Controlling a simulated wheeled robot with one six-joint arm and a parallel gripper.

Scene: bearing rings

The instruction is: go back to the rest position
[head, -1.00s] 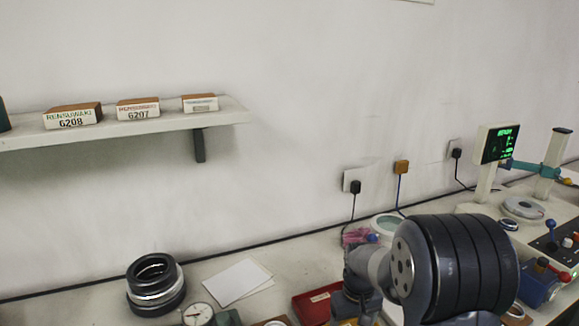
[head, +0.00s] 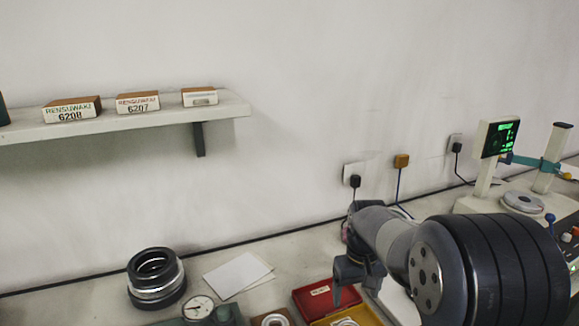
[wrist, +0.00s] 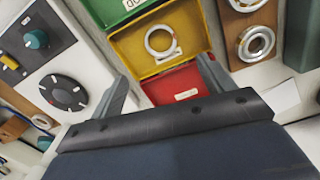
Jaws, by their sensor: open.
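My gripper (wrist: 165,85) is open, its two fingers spread wide with nothing between them in the wrist view. In the head view my gripper (head: 352,285) hangs above the bench, just over the red tray (head: 312,299) and the yellow tray (head: 372,319). In the wrist view the yellow tray (wrist: 128,41) holds a pale ring (wrist: 160,41), and the red tray (wrist: 182,80) lies beyond the fingertips. My arm hides part of the bench at the right.
A stack of dark and silver rings (head: 156,279) stands on the bench at left, near a dial gauge (head: 198,307) and white paper (head: 238,274). A shelf (head: 222,110) carries boxes above. A green-lit display (head: 498,138) stands at right. Bare bench lies beside the paper.

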